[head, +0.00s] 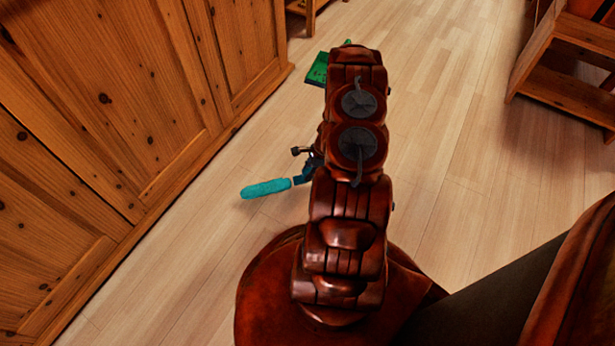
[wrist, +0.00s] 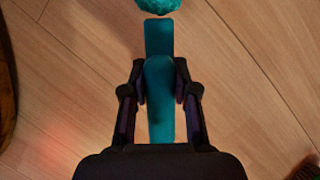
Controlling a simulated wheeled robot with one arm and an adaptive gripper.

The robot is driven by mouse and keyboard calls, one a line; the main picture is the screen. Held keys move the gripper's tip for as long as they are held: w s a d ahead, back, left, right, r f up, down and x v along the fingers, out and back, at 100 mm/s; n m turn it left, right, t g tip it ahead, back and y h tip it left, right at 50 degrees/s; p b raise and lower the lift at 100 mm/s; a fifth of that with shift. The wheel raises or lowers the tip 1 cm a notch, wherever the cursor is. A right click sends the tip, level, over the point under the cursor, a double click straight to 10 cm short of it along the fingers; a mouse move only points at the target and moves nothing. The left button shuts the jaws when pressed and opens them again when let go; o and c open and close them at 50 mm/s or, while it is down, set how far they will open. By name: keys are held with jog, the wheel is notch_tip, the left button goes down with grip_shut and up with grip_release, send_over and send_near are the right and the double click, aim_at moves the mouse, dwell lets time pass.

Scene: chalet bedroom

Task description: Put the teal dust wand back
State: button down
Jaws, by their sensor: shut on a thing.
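The teal dust wand (head: 265,188) shows in the head view left of my arm, its fluffy teal head pointing left toward the wooden cabinet. In the wrist view its flat teal handle (wrist: 159,70) runs between my fingers, and the lower edge of the fluffy head (wrist: 160,5) shows at the top. My gripper (wrist: 160,85) is shut on the handle. In the head view my gripper (head: 308,165) is partly hidden behind my arm, and so is much of the handle. The wand is over the wood floor; its height cannot be told.
A wooden cabinet (head: 120,110) fills the left side. A green object (head: 318,68) lies on the floor beyond my arm, partly hidden by it. A wooden shelf-like piece (head: 560,90) stands at the upper right. The plank floor (head: 455,130) between is clear.

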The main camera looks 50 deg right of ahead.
jog(key=shift+w+d, duration=0.1)
jog(key=shift+w, duration=0.1)
jog(key=shift+w+f+b, duration=0.1)
jog(key=shift+f+b, duration=0.25)
jog(key=shift+f, duration=0.1)
notch_tip(320, 180, down, 3)
jog(key=shift+r+b, duration=0.1)
jog(key=shift+b, duration=0.7)
jog(key=c, duration=0.9)
grip_release()
